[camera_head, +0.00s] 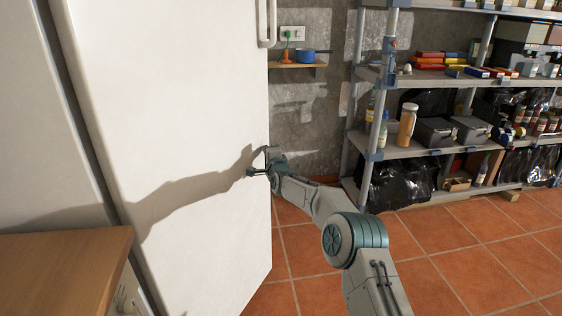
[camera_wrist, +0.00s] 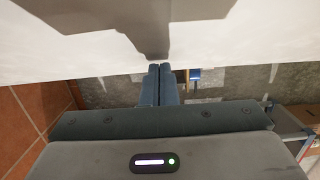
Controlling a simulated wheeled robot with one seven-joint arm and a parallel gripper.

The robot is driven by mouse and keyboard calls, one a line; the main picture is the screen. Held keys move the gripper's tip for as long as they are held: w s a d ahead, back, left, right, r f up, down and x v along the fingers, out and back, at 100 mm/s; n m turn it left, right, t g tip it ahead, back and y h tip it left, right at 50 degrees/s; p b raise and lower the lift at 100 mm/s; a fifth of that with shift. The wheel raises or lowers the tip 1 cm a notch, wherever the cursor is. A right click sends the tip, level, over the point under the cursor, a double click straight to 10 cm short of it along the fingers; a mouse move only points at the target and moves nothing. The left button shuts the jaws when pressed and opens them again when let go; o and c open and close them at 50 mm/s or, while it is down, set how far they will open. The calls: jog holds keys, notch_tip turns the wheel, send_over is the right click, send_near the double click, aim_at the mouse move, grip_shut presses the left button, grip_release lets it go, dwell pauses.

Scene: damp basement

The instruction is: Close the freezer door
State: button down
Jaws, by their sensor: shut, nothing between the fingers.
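The freezer door (camera_head: 190,110) is a tall white panel filling the left middle of the head view, with a white handle (camera_head: 267,24) at its upper right edge. A dark gap runs along its left side beside another pale panel. How far the door stands open is hard to tell. My gripper (camera_head: 252,172) is shut and empty, by the door's face near its right edge. In the wrist view my shut fingers (camera_wrist: 158,70) point at the door (camera_wrist: 75,45), close to its edge. I cannot tell if they touch it. The freezer's inside is not visible.
A wooden top (camera_head: 60,265) stands at the lower left. Metal shelving (camera_head: 420,150) with boxes, bottles and black bags stands at the right. A small wall shelf (camera_head: 298,65) sits beyond the door. The tiled floor (camera_head: 470,245) is open at the lower right.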

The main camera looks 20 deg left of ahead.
jog(key=shift+d, duration=0.15)
dwell(0.4)
jog(key=s+d+b, duration=0.2)
jog(key=s+d, duration=0.6)
jog(key=d, duration=0.2)
jog(key=shift+s+b, duration=0.25)
jog(key=shift+b, duration=0.15)
dwell(0.4)
